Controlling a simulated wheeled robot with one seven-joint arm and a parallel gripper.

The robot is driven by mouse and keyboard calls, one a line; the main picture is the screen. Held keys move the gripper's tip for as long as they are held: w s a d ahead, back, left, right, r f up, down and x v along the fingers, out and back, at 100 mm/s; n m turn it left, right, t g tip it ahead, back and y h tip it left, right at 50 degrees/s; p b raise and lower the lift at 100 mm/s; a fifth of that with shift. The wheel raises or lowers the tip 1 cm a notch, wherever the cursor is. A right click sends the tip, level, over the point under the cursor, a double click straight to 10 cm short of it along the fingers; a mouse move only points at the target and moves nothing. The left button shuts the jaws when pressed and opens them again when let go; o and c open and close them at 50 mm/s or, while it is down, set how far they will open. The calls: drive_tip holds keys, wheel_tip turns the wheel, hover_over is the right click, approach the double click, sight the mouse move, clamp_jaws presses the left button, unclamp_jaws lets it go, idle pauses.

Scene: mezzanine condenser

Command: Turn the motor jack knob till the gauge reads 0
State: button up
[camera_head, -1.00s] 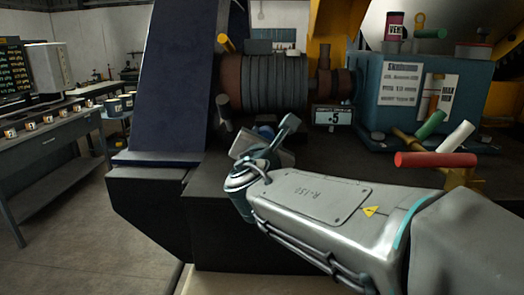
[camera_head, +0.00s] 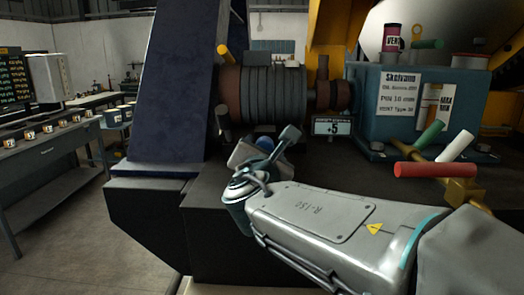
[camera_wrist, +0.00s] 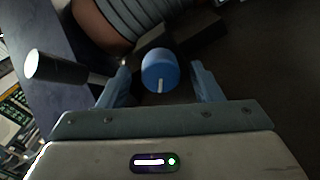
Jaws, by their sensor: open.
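The motor jack knob is a round blue knob with a white mark on it (camera_wrist: 160,77), seen in the wrist view between my fingers. My gripper (camera_wrist: 161,90) is open, with one blue finger on each side of the knob and a visible gap on both sides. In the head view my gripper (camera_head: 268,150) is at the machine's front, partly hidden by my own wrist, and the knob is mostly hidden there. The gauge (camera_head: 333,127) is a small display right of the ribbed motor, and it reads +5.
A white-ended rod (camera_wrist: 62,70) sticks out left of my gripper. The ribbed motor (camera_head: 262,95) stands behind it. A blue pump block (camera_head: 400,115) with red, green and white handles stands right. A slanted dark blue guard (camera_head: 165,80) rises left.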

drive_tip(key=s, duration=0.4)
drive_tip(key=s+p, duration=0.1)
drive_tip(key=s, duration=0.8)
drive_tip(key=shift+s+a+r, duration=0.1)
drive_tip(key=shift+s+a, duration=0.15)
drive_tip(key=shift+a, duration=0.1)
